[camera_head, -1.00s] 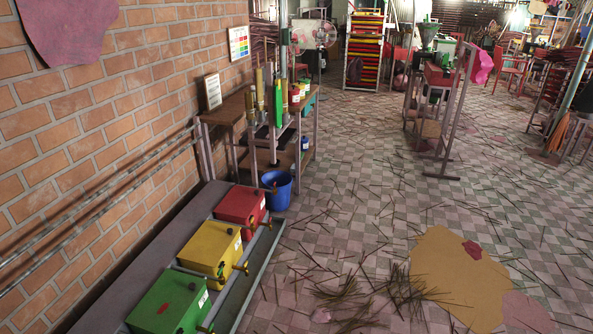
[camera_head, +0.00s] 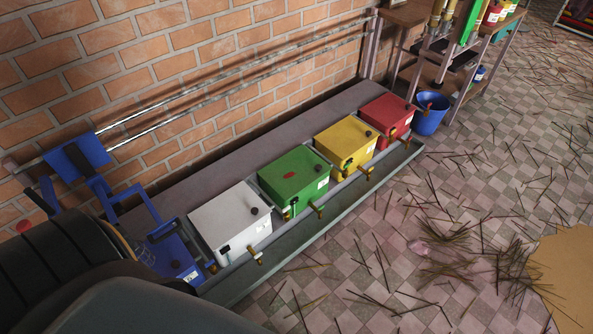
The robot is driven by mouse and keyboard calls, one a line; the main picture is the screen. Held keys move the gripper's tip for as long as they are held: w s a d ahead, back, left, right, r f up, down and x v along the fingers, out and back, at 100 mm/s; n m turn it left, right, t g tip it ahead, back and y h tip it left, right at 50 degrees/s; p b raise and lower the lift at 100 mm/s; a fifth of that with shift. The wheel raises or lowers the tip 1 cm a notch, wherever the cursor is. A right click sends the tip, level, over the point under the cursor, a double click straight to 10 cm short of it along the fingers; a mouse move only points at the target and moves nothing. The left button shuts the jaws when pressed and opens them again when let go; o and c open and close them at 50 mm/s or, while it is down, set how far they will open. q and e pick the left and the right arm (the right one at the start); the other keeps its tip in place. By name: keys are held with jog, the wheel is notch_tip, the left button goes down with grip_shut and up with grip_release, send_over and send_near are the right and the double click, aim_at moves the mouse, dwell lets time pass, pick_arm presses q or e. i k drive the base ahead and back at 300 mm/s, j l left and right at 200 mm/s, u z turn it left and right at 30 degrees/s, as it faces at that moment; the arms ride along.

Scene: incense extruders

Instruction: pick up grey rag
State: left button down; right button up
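I cannot clearly make out a grey rag. Neither of my grippers is in view.
White (camera_head: 228,222), green (camera_head: 293,181), yellow (camera_head: 344,143) and red (camera_head: 388,116) boxes stand in a row along the wall. A blue bucket (camera_head: 430,114) stands beyond them by a workbench (camera_head: 410,14). A large dark rounded body (camera_head: 60,265) fills the lower left. Sticks litter the floor (camera_head: 400,205).

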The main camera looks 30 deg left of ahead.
aim_at(453, 98)
jog(key=i+l+z, duration=0.25)
jog(key=i, duration=0.15)
jog(key=i+z, duration=0.4)
jog(key=i, duration=3.65)
